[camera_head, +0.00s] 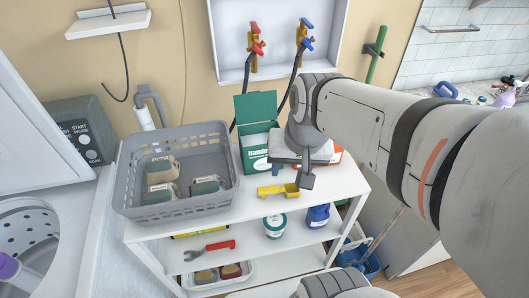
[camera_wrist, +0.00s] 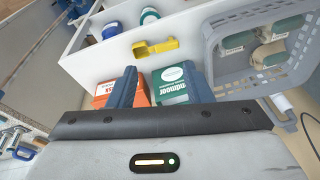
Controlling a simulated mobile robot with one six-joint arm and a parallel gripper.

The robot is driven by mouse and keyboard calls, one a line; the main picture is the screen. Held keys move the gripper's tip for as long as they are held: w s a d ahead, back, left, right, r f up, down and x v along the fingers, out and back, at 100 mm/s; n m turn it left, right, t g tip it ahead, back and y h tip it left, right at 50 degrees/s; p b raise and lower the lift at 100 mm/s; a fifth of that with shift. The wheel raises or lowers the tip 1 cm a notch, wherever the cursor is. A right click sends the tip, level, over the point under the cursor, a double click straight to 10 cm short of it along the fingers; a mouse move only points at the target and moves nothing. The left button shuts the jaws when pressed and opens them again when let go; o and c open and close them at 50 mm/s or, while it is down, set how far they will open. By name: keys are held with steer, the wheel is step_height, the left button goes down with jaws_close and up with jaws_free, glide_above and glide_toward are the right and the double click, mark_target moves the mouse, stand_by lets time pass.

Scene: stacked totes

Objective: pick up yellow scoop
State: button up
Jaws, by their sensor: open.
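The yellow scoop (camera_head: 271,190) lies on the white top shelf near its front edge, right of the grey basket. It also shows in the wrist view (camera_wrist: 158,46), a little beyond the fingertips and roughly centred between them. My gripper (camera_head: 291,178) is open and empty, with its fingers pointing down close to the scoop, apparently above and behind it. In the wrist view the two blue-grey fingers (camera_wrist: 160,68) are spread apart, with boxes seen between them. The scoop is not between the fingers. I cannot tell the exact height gap.
A green box (camera_head: 255,108) and an orange box (camera_wrist: 103,94) stand at the back, close to my gripper.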

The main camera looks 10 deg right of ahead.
steer(key=w+d+f+m+g+y+b, duration=0.1)
steer(key=w+f+m+g+y+b, duration=0.1)
steer(key=w+f+m, duration=0.55)
steer(key=m+y+b, duration=0.2)
steer(key=m, duration=0.7)
glide_toward(277, 187)
steer(key=shift+a+f+n, duration=0.25)
steer(key=shift+a+f, duration=0.5)
steer(key=shift+f, duration=0.5)
steer(key=x, duration=0.7)
steer(key=shift+w+d+f, duration=0.1)
steer(key=shift+f, duration=0.15)
steer(key=shift+c, duration=0.5)
steer(key=c, duration=0.9)
